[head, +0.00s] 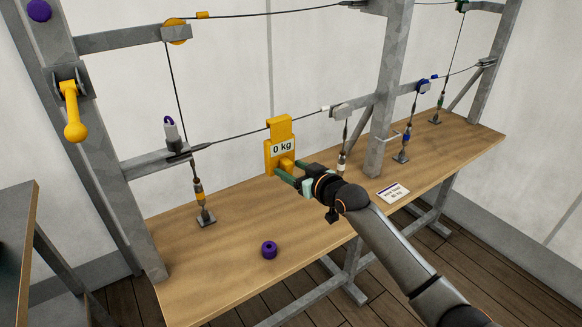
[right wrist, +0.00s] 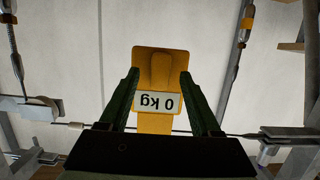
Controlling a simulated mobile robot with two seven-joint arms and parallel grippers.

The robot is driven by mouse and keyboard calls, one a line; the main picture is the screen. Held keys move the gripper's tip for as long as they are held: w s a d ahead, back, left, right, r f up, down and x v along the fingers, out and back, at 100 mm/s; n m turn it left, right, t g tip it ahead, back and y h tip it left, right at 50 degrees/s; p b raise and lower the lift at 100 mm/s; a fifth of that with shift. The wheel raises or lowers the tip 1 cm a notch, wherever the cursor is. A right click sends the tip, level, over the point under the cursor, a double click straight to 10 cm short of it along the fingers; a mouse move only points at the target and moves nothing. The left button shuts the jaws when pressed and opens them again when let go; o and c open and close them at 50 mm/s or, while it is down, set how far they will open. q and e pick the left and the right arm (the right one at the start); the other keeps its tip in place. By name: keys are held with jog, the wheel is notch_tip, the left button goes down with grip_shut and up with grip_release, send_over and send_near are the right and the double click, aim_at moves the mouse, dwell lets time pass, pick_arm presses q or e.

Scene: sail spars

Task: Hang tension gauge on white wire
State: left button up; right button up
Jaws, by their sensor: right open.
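The yellow tension gauge (head: 279,160), with a "0 kg" label and a hooked top, is at the white wire (head: 235,135). Its top reaches the wire and it looks upright. A small white marker (head: 325,108) sits on this wire to the right. My right gripper (head: 288,173) is open, at the gauge's lower part. In the right wrist view the gauge (right wrist: 160,62) appears upside down between the two spread fingers (right wrist: 160,73), with a gap inside them. The wire (right wrist: 68,125) runs across behind my gripper body. The hook's seating on the wire is partly hidden. My left gripper is not in view.
Grey posts (head: 388,95) and turnbuckles stand around the wire. A yellow-handled lever (head: 72,110) is at the left. The front of the bench is mostly clear.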

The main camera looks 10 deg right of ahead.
jog(key=p+v, duration=0.3)
jog(key=shift+s+d+r, duration=0.1)
jog(key=shift+s+r, duration=0.15)
jog(key=shift+r, duration=0.05)
jog(key=shift+p+v, duration=0.65)
jog(key=shift+v, duration=1.25)
jog(key=shift+f, duration=0.25)
jog(key=s+a+f+m+g+h, duration=0.1)
jog(key=s+a+f+g, duration=0.1)
jog(key=s+f, duration=1.45)
jog(key=s+f+g+h, duration=0.1)
jog(key=s+f, duration=0.3)
jog(key=s, duration=0.4)
jog(key=s+f+m+g, duration=0.1)
jog(key=s+f, duration=0.3)
jog(key=s, duration=0.4)
jog(key=shift+s+g+h, duration=0.2)
jog(key=shift+g+h, duration=0.2)
